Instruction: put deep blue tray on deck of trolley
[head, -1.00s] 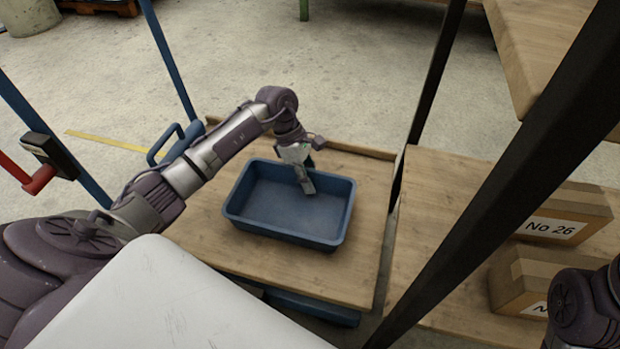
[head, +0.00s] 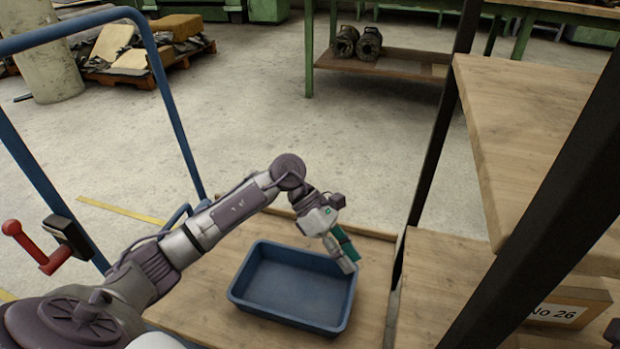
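The deep blue tray (head: 293,287) sits upright and empty on the wooden deck (head: 205,297) of the blue-framed trolley, in the lower middle of the head view. My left gripper (head: 346,259) points down at the tray's far right corner, its fingertips overlapping the rim in the picture. I cannot tell whether they touch the rim. The fingers show nearly edge-on, so their opening is unclear, and nothing is seen held between them. My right gripper is not in view.
A wooden shelf with dark posts (head: 436,150) stands right of the trolley, holding a box labelled No 26 (head: 560,309). The trolley's blue handle frame (head: 165,95) rises at the left. A red lever (head: 32,246) is at the far left. Open floor lies behind.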

